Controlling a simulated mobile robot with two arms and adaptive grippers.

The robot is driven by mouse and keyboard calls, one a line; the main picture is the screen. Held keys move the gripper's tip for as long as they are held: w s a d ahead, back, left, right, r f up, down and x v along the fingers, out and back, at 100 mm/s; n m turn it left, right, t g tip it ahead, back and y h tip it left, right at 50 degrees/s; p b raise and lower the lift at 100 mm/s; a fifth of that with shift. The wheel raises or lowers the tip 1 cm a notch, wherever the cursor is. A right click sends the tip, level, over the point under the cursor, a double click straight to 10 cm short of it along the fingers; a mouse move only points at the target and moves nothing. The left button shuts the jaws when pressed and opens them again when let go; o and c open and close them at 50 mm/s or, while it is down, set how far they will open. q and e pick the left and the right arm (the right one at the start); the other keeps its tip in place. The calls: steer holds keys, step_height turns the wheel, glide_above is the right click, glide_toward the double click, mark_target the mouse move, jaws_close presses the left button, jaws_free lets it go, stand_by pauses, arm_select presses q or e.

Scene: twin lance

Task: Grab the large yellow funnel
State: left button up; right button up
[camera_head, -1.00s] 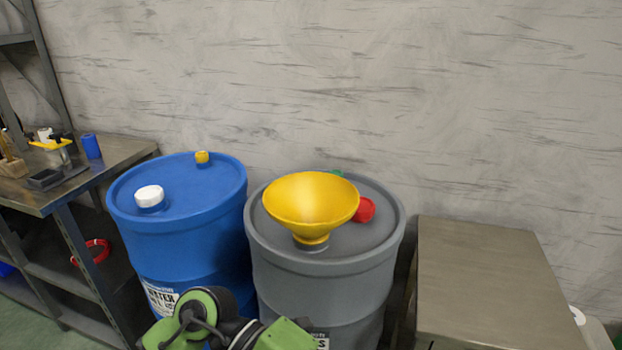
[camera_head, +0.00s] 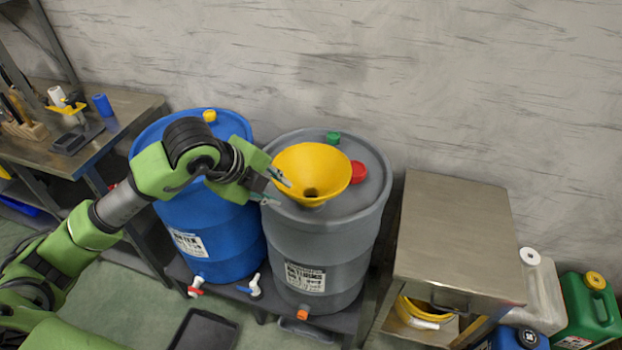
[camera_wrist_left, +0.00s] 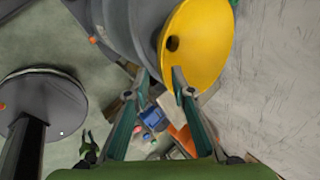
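The large yellow funnel (camera_head: 325,163) stands upright, mouth up, on top of the grey barrel (camera_head: 330,240). My left gripper (camera_head: 278,190) is at the funnel's left rim, its fingers apart and pointing right. In the left wrist view the funnel (camera_wrist_left: 205,50) shows its wide mouth and dark hole. There the fingertips of my left gripper (camera_wrist_left: 160,76) are spread. One fingertip overlaps the funnel's near edge and the other is over the grey barrel side. I cannot tell whether they touch it. My right gripper is not in view.
A red cap (camera_head: 358,172) and a green cap (camera_head: 333,137) sit on the grey barrel beside the funnel. The blue barrel (camera_head: 215,240) stands left, under my left arm. A metal table (camera_head: 455,225) stands right. The wall (camera_head: 450,80) is behind.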

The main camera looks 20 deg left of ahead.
arm_select(q)
steer(key=p+x, duration=0.1)
steer(key=x, duration=0.4)
steer(key=shift+w+d+f+p, duration=0.1)
steer(key=shift+w+f+p, duration=0.1)
steer(key=shift+w+p, duration=0.15)
steer(key=x, duration=0.1)
steer(key=p+x, duration=0.1)
steer(key=x, duration=0.1)
steer(key=shift+w, duration=0.35)
steer(key=shift+w+f, duration=0.25)
steer(key=shift+f, duration=0.2)
jaws_close()
